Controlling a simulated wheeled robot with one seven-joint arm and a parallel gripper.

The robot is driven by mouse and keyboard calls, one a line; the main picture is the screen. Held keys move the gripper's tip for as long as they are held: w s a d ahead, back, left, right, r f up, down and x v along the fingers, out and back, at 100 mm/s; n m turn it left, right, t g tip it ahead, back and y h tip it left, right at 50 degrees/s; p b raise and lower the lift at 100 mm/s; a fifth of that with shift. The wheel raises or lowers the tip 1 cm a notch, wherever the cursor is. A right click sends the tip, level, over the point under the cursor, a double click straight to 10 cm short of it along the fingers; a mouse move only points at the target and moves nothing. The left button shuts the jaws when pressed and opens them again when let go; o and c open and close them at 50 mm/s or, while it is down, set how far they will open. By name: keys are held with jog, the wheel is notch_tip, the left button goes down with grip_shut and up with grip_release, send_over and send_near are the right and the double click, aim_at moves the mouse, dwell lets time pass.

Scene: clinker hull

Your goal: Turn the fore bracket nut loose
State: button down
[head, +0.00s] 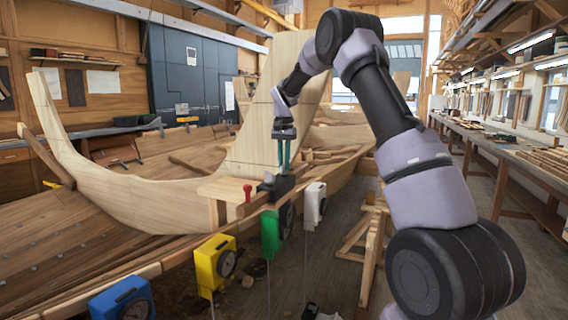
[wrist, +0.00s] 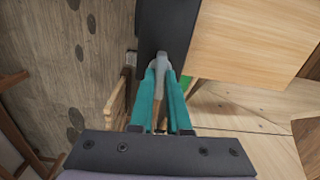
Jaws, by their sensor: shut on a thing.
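A dark bracket (head: 281,188) sits on the plank edge of the hull, beside a pale wooden block. In the wrist view the bracket (wrist: 166,30) is a dark bar running up from the fingertips. My gripper (head: 284,163) points down over it, and its teal fingers show in the wrist view (wrist: 162,76). The fingers are shut on a grey, narrow piece (wrist: 161,60), apparently the nut, at the bracket. The fingers hide much of it, so I cannot tell how far it is turned.
A green gauge box (head: 270,234), a white one (head: 314,204), a yellow one (head: 210,266) and a blue one (head: 118,302) line the hull's near edge. A red peg (head: 247,191) stands left of the bracket. A wooden trestle (head: 362,238) stands right; floor beyond is open.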

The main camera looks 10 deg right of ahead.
jog(key=shift+n, duration=0.5)
jog(key=c, duration=0.9)
grip_release()
notch_tip(320, 180, up, 11)
jog(key=shift+f, duration=0.1)
